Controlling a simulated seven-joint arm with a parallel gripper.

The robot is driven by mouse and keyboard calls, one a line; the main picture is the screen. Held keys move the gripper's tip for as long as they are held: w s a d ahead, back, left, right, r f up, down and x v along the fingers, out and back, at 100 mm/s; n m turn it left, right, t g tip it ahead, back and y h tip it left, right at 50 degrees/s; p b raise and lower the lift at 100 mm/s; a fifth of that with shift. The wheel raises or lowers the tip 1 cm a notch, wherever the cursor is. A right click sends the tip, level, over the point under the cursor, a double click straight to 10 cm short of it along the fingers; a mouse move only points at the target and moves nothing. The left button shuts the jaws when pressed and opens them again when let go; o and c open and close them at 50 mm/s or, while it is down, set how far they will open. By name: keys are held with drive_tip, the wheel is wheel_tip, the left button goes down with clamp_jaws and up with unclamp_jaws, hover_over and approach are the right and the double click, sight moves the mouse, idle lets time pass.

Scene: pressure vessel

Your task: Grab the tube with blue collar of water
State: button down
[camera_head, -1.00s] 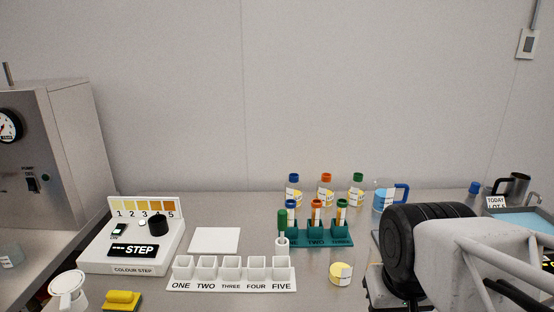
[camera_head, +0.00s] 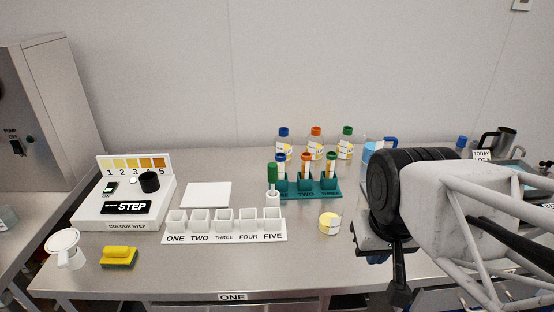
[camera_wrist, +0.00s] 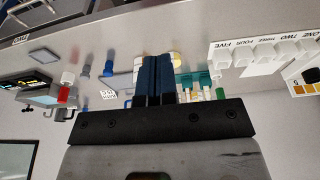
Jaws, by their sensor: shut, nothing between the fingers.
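The tube with the blue collar (camera_head: 280,168) stands upright in the left slot, position ONE, of the teal rack (camera_head: 328,194). Tubes with an orange collar (camera_head: 305,165) and a green collar (camera_head: 330,166) stand beside it. My gripper (camera_wrist: 153,60) shows in the wrist view with its dark blue fingers together and nothing between them. The teal rack (camera_wrist: 203,79) is partly hidden behind the fingers there, and I cannot make out the blue-collared tube in that view. In the head view my arm is at the right, clear of the rack.
Bottles with blue (camera_head: 284,132), orange and green caps stand behind the rack. A white five-slot holder (camera_head: 225,238), a green-capped item (camera_head: 272,174) and a yellow-topped round container (camera_head: 329,223) are near it. A blue-handled jug (camera_head: 372,148) is partly hidden behind my arm.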

drive_tip(key=c, duration=0.6)
unclamp_jaws()
drive_tip(key=shift+c, duration=0.2)
drive_tip(key=shift+w, duration=0.1)
